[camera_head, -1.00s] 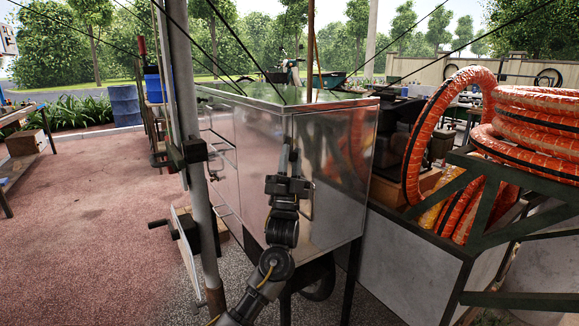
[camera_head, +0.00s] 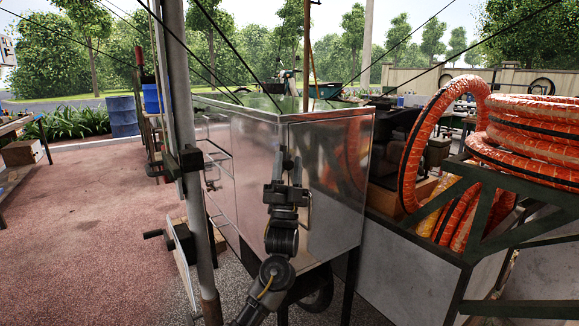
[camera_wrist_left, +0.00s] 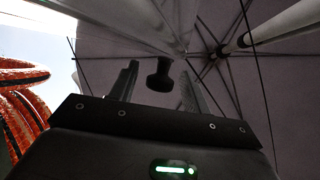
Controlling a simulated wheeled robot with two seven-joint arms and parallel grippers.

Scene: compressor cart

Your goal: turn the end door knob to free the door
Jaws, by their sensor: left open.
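The compressor cart's metal cabinet (camera_head: 250,165) stands in the middle of the head view, with its shiny end door (camera_head: 335,165) facing me on the right. My left gripper (camera_head: 288,168) is upright in front of the end face, near its left corner, with its jaws open. In the left wrist view, a dark round knob (camera_wrist_left: 159,76) on a short stem shows between the two open fingers, just beyond the gripper body. Whether a finger touches it I cannot tell. The knob is not clear in the head view, where my gripper covers that area. My right gripper is not in view.
A grey pole (camera_head: 190,170) with a crank stands close on the left. Orange hose coils (camera_head: 530,130) and a dark green frame (camera_head: 490,215) fill the right side. Red paving (camera_head: 80,220) lies open at the left.

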